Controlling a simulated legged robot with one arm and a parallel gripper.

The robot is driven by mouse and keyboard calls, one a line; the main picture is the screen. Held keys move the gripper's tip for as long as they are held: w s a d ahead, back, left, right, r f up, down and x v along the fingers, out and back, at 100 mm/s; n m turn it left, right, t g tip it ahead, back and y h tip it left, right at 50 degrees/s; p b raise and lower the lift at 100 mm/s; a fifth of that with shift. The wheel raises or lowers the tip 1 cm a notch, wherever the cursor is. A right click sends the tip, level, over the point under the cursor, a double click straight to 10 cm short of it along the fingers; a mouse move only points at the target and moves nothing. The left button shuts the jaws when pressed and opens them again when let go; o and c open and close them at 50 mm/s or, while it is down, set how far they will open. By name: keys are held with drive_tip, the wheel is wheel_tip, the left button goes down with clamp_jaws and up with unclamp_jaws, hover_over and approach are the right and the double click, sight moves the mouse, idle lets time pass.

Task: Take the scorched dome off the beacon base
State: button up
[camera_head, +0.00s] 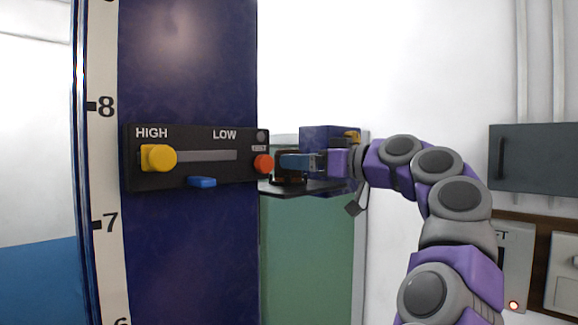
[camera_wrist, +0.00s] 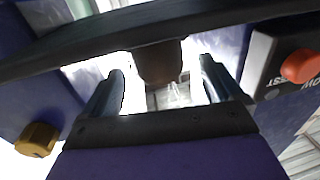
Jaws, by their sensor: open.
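A dark brown, scorched-looking piece, which seems to be the dome (camera_head: 282,175), is on a black shelf just right of the blue column in the head view. My gripper (camera_head: 284,161) is level with it and hides part of it. In the wrist view, my gripper (camera_wrist: 163,90) is open, with one finger on each side of the dark brown piece (camera_wrist: 158,62). The piece shows beyond the fingertips' gap, and I cannot tell whether either finger touches it. The beacon base cannot be told apart clearly from the dome or shelf.
A black panel (camera_head: 200,173) with a yellow knob (camera_head: 158,158) and an orange-red button (camera_head: 263,164) is close left of my gripper. The black shelf (camera_head: 318,188) lies below it. A dark blue box (camera_head: 318,135) stands behind. A grey cabinet (camera_head: 535,160) hangs at right.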

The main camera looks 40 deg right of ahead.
sight(279, 173)
drive_tip(key=p+x, duration=0.1)
drive_tip(key=x, duration=0.3)
drive_tip(key=shift+w, duration=0.25)
drive_tip(key=shift+w+d+f, duration=0.15)
drive_tip(key=shift+w, duration=0.15)
drive_tip(key=shift+s+d, duration=0.1)
drive_tip(key=shift+s, duration=0.1)
drive_tip(key=shift+c, duration=0.4)
drive_tip(key=shift+w, duration=0.1)
drive_tip(key=c, duration=0.9)
drive_tip(key=shift+r, duration=0.2)
drive_tip(key=shift+c, duration=0.2)
